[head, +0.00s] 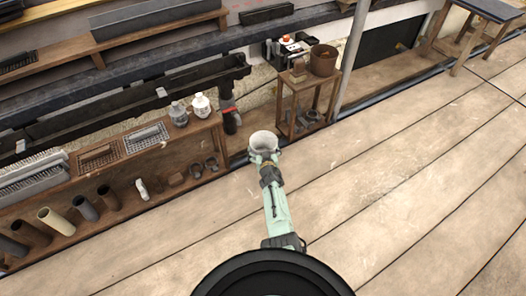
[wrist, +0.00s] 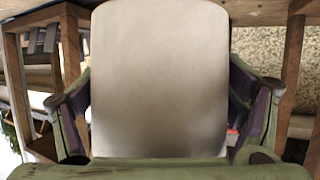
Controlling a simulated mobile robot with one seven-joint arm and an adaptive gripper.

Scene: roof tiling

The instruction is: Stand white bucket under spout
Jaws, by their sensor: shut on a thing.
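The white bucket (head: 263,141) is at the far end of my arm in the head view, with its open top facing up. My gripper (head: 264,154) is shut on it. In the wrist view the bucket's pale wall (wrist: 160,75) fills the middle, with a green finger on each side. The dark spout (head: 229,119), a downpipe with a red band, comes down from the gutter just left of the bucket. The bucket is beside the spout, not visibly beneath it. I cannot tell whether the bucket's base touches the floor.
A long wooden shelf (head: 212,121) with bottles, grates and pipe pieces stands left of the spout. A small wooden stand (head: 287,112) with a brown pot (head: 323,60) is close on the right, by a grey pole (head: 351,55). The plank floor (head: 400,180) is clear at right.

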